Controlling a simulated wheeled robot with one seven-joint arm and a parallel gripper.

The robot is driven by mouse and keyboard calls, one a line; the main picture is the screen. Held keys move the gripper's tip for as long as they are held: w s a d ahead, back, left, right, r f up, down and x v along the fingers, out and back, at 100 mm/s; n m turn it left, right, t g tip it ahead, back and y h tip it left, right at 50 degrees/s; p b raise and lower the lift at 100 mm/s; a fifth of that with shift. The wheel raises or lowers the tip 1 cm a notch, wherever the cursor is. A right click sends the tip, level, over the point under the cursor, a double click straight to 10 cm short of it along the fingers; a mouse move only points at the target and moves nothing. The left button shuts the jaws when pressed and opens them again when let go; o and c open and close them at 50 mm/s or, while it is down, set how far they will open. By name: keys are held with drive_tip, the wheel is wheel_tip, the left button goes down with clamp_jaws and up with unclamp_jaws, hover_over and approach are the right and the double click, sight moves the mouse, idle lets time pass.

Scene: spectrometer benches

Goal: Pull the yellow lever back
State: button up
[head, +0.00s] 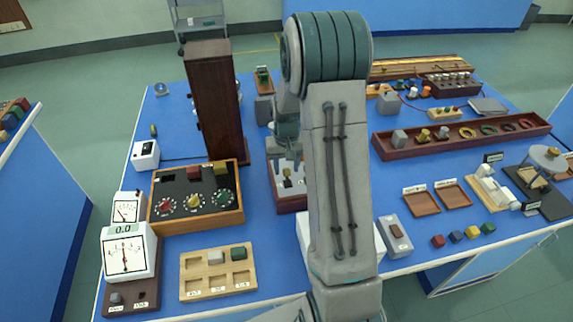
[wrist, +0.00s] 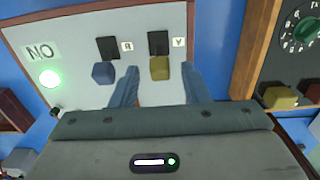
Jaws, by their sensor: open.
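The yellow lever (wrist: 160,68) is a small yellow block at a dark slot marked Y, on a pale panel (wrist: 80,28) in the wrist view. A blue lever (wrist: 103,73) sits at a similar dark slot to its left. My gripper (wrist: 160,80) is open, with one finger on each side of the yellow lever. The left finger stands between the two levers. I cannot tell whether either finger touches the yellow lever. In the head view, my arm partly covers the panel's box (head: 291,205).
A green light (wrist: 50,78) glows beside a NO sign (wrist: 40,52) on the panel. A wooden box with dials (head: 196,214) stands close on the left. A tall dark brown block (head: 216,100) rises behind it. A long dark red tray (head: 460,140) lies to the right.

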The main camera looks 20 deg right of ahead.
drive_tip(key=shift+f, duration=0.15)
clamp_jaws()
